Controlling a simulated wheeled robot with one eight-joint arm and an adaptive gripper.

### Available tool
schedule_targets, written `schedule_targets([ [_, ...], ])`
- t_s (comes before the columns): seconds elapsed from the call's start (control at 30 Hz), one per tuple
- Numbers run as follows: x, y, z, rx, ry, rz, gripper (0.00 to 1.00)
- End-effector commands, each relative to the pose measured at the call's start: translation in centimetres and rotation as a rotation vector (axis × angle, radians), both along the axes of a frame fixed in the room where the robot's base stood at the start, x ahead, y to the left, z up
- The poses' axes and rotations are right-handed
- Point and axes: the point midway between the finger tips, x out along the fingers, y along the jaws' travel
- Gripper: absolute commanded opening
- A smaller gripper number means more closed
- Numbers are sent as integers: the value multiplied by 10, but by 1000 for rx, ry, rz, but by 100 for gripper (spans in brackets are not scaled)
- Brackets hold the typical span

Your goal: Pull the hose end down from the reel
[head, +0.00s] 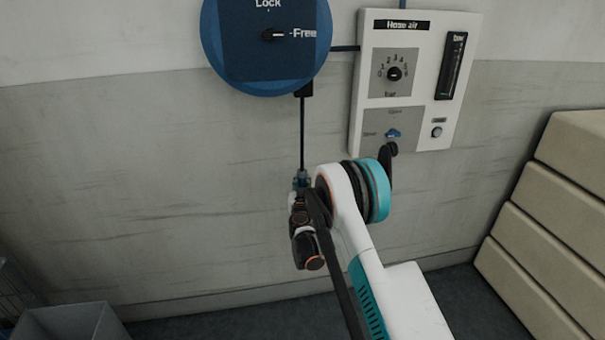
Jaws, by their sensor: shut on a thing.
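The blue hose reel (237,62) is on the wall at the top, cut off by the picture's upper edge. Its small lever (279,35) points right toward the word "Free". The dark hose (302,135) runs straight down from the reel's black outlet (304,90). The hose end (301,180), with a bluish fitting, is at the bottom of that line. My gripper (300,190) is shut on the hose end below the reel. My arm link and wrist hide part of the fingers.
A white "Hose air" panel (463,90) with a dial, a gauge and a lower blue valve is on the wall to the right. Cream padded blocks (550,215) are stacked at the right. A grey bin (70,322) stands at the lower left. The wall left of the hose is clear.

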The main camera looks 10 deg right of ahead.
Motion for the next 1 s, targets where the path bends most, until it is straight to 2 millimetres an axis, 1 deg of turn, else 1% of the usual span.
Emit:
schedule_targets([
  [0.03, 0, 0, -10, 0, 0, 0, 0],
  [0.1, 0, 0, -20, 0, 0, 0, 0],
  [0.23, 0, 0, -31, 0, 0, 0, 0],
  [0.4, 0, 0, -36, 0, 0, 0, 0],
  [0.7, 0, 0, -36, 0, 0, 0, 0],
  [0.73, 0, 0, -36, 0, 0, 0, 29],
  [0.8, 0, 0, -36, 0, 0, 0, 44],
  [1.0, 0, 0, -36, 0, 0, 0, 44],
])
